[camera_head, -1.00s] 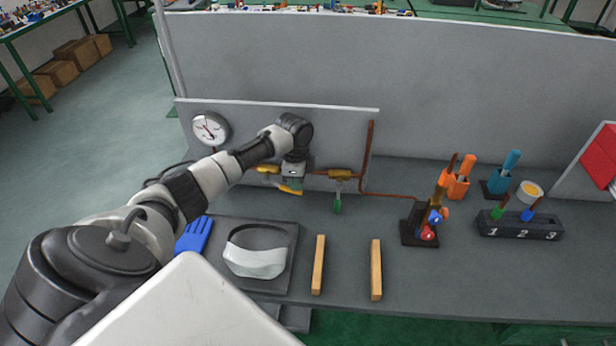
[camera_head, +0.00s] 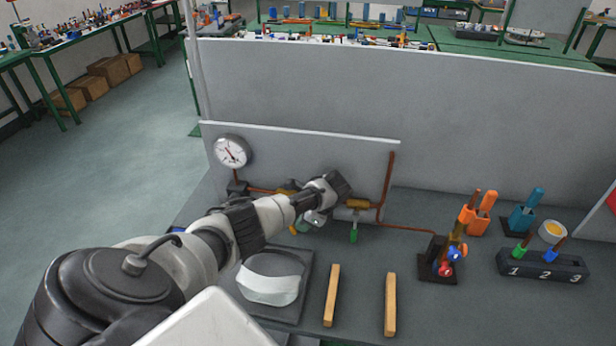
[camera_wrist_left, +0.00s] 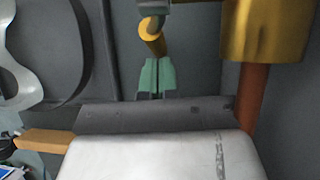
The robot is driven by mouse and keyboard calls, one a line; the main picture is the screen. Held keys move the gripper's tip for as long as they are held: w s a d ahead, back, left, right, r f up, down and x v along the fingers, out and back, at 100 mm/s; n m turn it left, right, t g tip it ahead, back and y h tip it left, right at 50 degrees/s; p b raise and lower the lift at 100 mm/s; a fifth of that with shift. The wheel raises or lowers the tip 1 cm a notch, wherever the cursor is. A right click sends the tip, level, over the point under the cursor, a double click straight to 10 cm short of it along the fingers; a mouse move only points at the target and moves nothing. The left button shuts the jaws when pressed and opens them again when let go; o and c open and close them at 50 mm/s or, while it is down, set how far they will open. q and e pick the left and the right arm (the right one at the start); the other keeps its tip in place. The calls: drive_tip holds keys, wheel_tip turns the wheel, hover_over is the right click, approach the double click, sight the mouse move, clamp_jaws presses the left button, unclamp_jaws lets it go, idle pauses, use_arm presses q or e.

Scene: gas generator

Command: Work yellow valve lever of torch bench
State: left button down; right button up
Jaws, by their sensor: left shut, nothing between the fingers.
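The yellow valve (camera_head: 287,188) sits on the copper pipe along the grey upright panel, partly hidden behind my left arm. In the left wrist view its yellow lever (camera_wrist_left: 152,40) is just beyond my fingertips, its rounded end towards them. I cannot tell whether they touch. My left gripper (camera_head: 304,225) is low in front of the panel, between the yellow valve and the brass valve with a green handle (camera_head: 353,236). Its pale green fingertips (camera_wrist_left: 157,76) are together with nothing between them. My right gripper is not in view.
A round gauge (camera_head: 232,151) is at the panel's left. Two wooden bars (camera_head: 390,304) and a dark tray with a white band (camera_head: 270,284) lie in front.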

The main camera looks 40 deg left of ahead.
use_arm(q)
drive_tip(key=shift+s+a+f, duration=0.3)
drive_tip(key=shift+a+f, duration=0.1)
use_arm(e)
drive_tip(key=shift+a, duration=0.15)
use_arm(q)
drive_tip(key=shift+a, duration=0.1)
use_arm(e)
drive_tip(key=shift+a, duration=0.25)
use_arm(q)
drive_tip(key=b+v, duration=0.1)
drive_tip(key=v, duration=0.9)
drive_tip(key=shift+r, duration=0.3)
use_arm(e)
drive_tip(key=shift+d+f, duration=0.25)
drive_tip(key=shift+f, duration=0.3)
use_arm(q)
drive_tip(key=shift+r, duration=0.1)
